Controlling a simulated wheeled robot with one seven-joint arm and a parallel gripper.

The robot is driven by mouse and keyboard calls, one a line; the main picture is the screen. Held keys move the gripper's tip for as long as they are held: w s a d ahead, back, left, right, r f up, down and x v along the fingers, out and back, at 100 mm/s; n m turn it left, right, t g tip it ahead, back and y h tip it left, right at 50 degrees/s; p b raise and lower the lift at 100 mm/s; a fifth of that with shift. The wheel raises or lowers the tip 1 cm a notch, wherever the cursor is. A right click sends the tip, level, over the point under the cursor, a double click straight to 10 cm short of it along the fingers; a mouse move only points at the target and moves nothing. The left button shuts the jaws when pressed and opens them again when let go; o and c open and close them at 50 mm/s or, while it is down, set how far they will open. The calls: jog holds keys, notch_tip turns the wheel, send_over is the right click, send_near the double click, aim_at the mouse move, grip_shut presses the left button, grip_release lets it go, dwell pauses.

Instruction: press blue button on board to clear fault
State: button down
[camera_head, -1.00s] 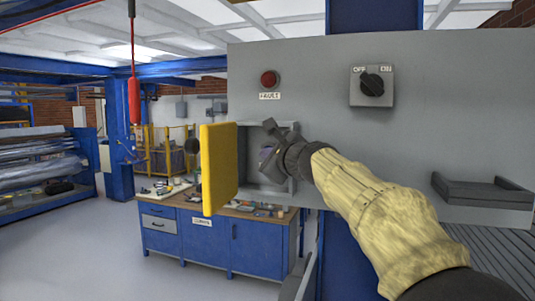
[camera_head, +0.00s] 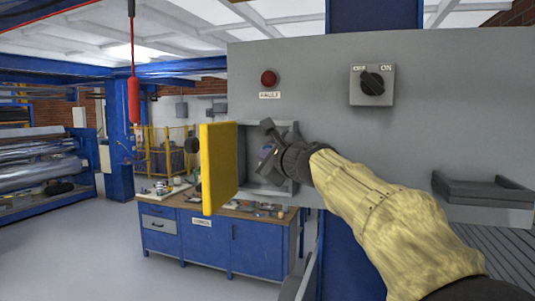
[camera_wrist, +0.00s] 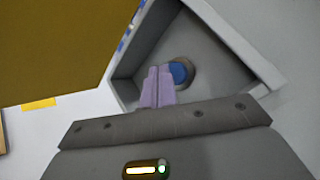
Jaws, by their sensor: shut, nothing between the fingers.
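The blue button (camera_wrist: 180,73) sits in a round metal ring on the back wall of a grey recessed box (camera_wrist: 215,68) in the wrist view. My gripper (camera_wrist: 158,72) is shut and empty. Its fingertips are just left of the button in the picture and overlap its edge; I cannot tell whether they touch it. In the head view my gripper (camera_head: 268,150) is at the opening of the box (camera_head: 243,150) in the grey board (camera_head: 310,85), and the button is hidden. The yellow door (camera_head: 219,168) of the box stands open at the left.
A red fault lamp (camera_head: 269,78) and a black rotary OFF/ON switch (camera_head: 372,83) are on the board above. A dark ledge (camera_head: 484,190) juts out at the right. A blue workbench (camera_head: 205,240) stands behind. A red pendant (camera_head: 134,100) hangs at the left.

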jog(key=s, duration=0.1)
jog(key=s+a, duration=0.1)
jog(key=s, duration=0.3)
jog(key=shift+a, duration=0.35)
jog(key=shift+w, duration=0.2)
dwell(0.4)
